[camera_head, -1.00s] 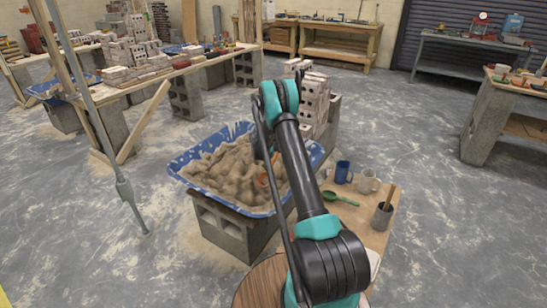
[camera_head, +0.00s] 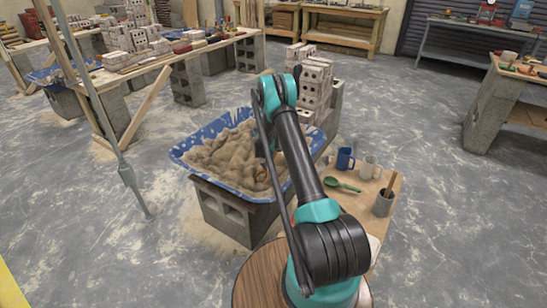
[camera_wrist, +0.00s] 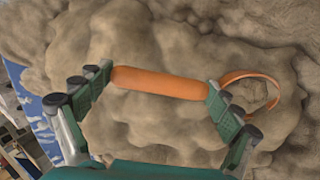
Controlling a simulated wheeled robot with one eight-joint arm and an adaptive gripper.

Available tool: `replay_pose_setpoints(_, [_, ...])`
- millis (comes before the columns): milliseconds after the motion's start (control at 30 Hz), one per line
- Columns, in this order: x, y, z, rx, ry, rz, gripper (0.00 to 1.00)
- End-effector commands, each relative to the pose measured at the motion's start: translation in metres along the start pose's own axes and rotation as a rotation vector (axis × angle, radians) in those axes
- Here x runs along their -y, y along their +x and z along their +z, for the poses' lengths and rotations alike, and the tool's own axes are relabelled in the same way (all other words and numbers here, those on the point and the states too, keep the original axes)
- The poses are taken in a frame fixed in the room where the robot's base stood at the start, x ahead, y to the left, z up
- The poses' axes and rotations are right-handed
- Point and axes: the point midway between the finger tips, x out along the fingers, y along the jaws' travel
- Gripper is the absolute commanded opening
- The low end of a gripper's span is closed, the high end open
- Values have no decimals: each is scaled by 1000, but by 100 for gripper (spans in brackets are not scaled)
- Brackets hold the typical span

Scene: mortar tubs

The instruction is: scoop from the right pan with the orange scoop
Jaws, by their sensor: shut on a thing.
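My gripper (camera_wrist: 162,82) is shut on the orange scoop (camera_wrist: 145,79), with the handle spanning between its two fingers. The scoop's round bowl (camera_wrist: 238,77) lies to the right in the wrist view, its rim showing against lumpy tan mortar (camera_wrist: 140,35). The bowl seems partly sunk in the mortar; how much it holds I cannot tell. In the head view the right pan is a blue tub (camera_head: 203,136) heaped with mortar (camera_head: 225,158).
The tub rests on grey blocks (camera_head: 222,210). A small board to the right holds a green spoon (camera_head: 342,184), a blue mug (camera_head: 345,158), a pale mug (camera_head: 369,166) and a grey pot (camera_head: 383,203). Stacked bricks (camera_head: 316,88) stand behind. Another blue tub is far left.

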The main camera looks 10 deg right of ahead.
Motion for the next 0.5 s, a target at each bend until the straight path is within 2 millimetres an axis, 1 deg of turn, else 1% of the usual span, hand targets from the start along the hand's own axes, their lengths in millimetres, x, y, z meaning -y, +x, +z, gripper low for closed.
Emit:
replay_pose_setpoints(100, [12,-5,-1,-2,-1,-10,31])
replay_pose_setpoints(500, [43,-16,-1,-1,-2,-35,31])
